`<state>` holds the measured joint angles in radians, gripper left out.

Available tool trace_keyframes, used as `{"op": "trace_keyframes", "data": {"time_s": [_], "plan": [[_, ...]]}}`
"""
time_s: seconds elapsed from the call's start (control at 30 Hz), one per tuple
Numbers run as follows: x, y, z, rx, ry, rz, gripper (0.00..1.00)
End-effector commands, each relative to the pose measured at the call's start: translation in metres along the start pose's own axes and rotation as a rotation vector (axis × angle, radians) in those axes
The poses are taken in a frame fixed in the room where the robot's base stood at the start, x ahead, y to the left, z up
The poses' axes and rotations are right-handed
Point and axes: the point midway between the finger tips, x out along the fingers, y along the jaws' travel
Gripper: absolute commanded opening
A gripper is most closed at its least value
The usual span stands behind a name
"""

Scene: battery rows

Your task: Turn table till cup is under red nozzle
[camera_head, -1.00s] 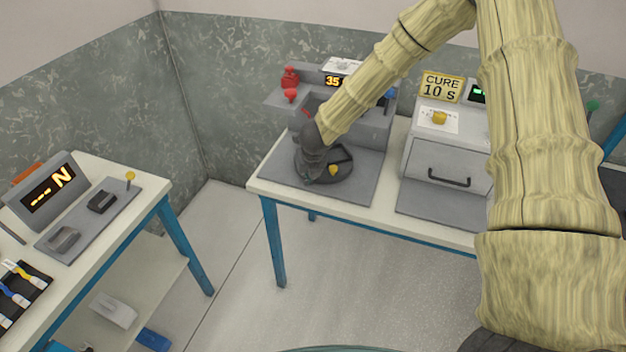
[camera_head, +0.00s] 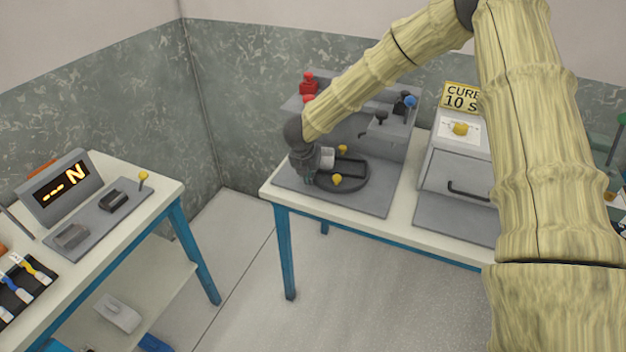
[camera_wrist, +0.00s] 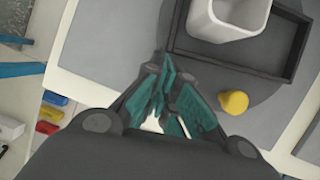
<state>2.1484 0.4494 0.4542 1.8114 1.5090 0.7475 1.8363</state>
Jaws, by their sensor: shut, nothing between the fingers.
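The dark round turntable (camera_head: 362,184) sits on a grey plate on the middle table, with yellow knobs (camera_head: 337,180) (camera_head: 343,149) on it. The pale cup (camera_head: 327,157) is on its left part, partly behind my wrist. In the wrist view the white cup (camera_wrist: 226,28) stands in a dark square-walled holder (camera_wrist: 290,50). The red nozzle (camera_head: 308,84) is at the dispenser's left end, its lower part partly hidden by my arm. My gripper (camera_head: 308,181) is shut and empty, low at the turntable's left edge. In the wrist view a yellow knob (camera_wrist: 233,102) is right of the fingers.
The dispenser also has a dark nozzle (camera_head: 381,118) and a blue one (camera_head: 410,101). A grey drawer unit (camera_head: 462,170) with a CURE sign (camera_head: 460,97) stands to the right. A side table (camera_head: 160,195) holds a display at left. Open floor lies in front.

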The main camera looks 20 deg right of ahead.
Motion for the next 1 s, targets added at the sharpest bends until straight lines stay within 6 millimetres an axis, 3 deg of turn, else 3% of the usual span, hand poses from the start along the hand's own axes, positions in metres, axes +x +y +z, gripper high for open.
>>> {"op": "trace_keyframes", "data": {"time_s": [0.4,1.0], "plan": [[0.006,0.011,0.012,0.139,0.0,-0.056,0.0],[0.006,0.014,0.017,0.184,0.0,-0.073,0.0]]}}
